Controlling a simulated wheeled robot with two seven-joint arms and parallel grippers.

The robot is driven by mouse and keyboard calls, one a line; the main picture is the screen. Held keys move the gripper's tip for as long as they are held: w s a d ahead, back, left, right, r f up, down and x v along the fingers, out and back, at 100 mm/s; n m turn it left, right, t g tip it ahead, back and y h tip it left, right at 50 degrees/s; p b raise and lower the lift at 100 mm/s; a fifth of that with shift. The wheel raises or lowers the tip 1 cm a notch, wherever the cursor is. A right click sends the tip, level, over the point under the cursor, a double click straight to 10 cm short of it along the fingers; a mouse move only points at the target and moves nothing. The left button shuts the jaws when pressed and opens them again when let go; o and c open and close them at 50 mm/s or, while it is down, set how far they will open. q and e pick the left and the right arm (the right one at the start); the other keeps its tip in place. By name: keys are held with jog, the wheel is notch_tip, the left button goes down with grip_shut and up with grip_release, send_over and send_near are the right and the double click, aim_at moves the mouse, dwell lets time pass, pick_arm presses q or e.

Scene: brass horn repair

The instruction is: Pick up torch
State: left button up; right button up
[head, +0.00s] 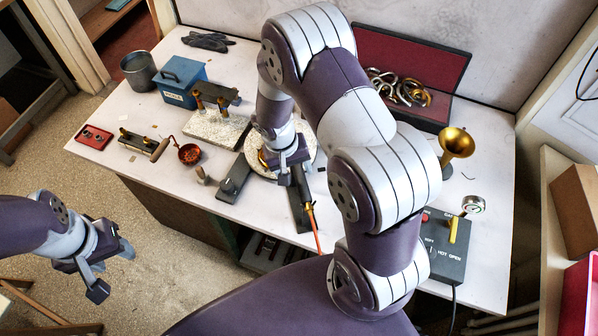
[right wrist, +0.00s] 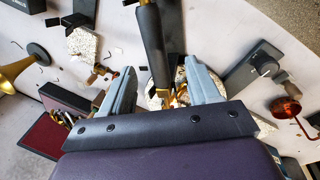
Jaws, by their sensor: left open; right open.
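The torch lies on the white bench in front of the round pale plate. In the head view its brass fitting (head: 310,209) and an orange-red hose show beside a dark block. In the right wrist view its black handle (right wrist: 152,40) runs from the top edge down between the fingers, with brass parts at its lower end. My right gripper (head: 294,175) is over it, open, with its fingers (right wrist: 160,72) on either side of the handle; contact cannot be told. My left gripper (head: 116,268) is open and empty, off the bench at the lower left.
The round plate (head: 312,155) is partly hidden by my right arm. A dark block (head: 233,178) and a red copper pan (head: 189,154) lie to the left. A brass bell (head: 457,145), a control box (head: 445,243) and a red-lined case (head: 420,57) are on the right.

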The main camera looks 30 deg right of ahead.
aim_at(300, 180)
jog(key=f, duration=0.1)
jog(key=d+f, duration=0.1)
jog(key=s+f+p, duration=0.1)
jog(key=shift+s+d+f, duration=0.1)
jog(key=shift+d+f, duration=0.05)
jog(key=shift+d, duration=0.25)
jog(key=f, duration=0.2)
jog(key=w+f+p, duration=0.1)
jog(key=f, duration=0.1)
jog(key=shift+a, duration=0.1)
jog(key=shift+s+d, duration=0.2)
jog(key=shift+s, duration=0.1)
jog(key=c, duration=0.8)
pick_arm(q)
jog(key=shift+s+d+r, duration=0.15)
jog(key=shift+r, duration=0.45)
jog(key=shift+s+d+r, duration=0.1)
jog(key=shift+d+r, duration=0.05)
jog(key=shift+r, duration=0.4)
pick_arm(e)
jog(key=c, duration=0.3)
